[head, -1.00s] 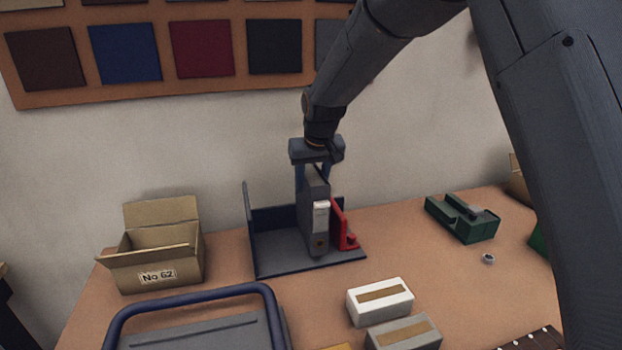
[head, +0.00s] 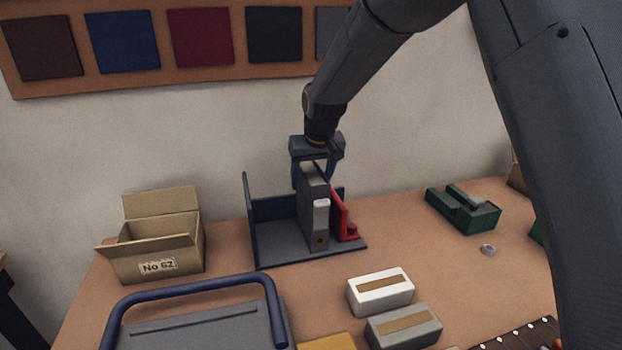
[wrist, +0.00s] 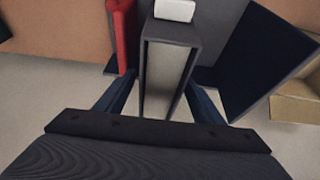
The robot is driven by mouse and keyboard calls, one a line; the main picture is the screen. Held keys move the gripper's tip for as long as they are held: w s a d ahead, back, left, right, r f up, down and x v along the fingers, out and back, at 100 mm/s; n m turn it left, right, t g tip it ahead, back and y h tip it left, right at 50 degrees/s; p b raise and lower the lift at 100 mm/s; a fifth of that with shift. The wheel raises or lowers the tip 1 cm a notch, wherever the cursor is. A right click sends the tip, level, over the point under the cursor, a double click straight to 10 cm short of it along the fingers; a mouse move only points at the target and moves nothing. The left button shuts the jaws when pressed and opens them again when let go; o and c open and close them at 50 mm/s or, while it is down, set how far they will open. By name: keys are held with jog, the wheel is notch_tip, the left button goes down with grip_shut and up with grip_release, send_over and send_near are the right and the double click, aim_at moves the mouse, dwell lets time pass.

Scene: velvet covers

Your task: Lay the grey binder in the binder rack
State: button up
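The grey binder (head: 313,205) stands upright on the binder rack (head: 280,244), close beside the red bookend (head: 342,215) on its right. The binder's white label faces the front. My gripper (head: 312,178) is above and behind it, with one blue finger on each side of its upper part. In the wrist view the binder (wrist: 170,75) lies between the fingers of my gripper (wrist: 163,98), with narrow gaps beside it. The gripper looks open. The binder's lower back is hidden.
The rack's dark left wall (head: 250,220) stands clear of the binder, with empty floor between. A cardboard box (head: 155,260) is at the left. White and grey boxes (head: 380,291) lie in front. A green holder (head: 462,210) and small ring (head: 488,250) are at the right.

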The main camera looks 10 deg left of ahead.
jog(key=shift+b+v, duration=0.85)
jog(key=shift+v, duration=3.05)
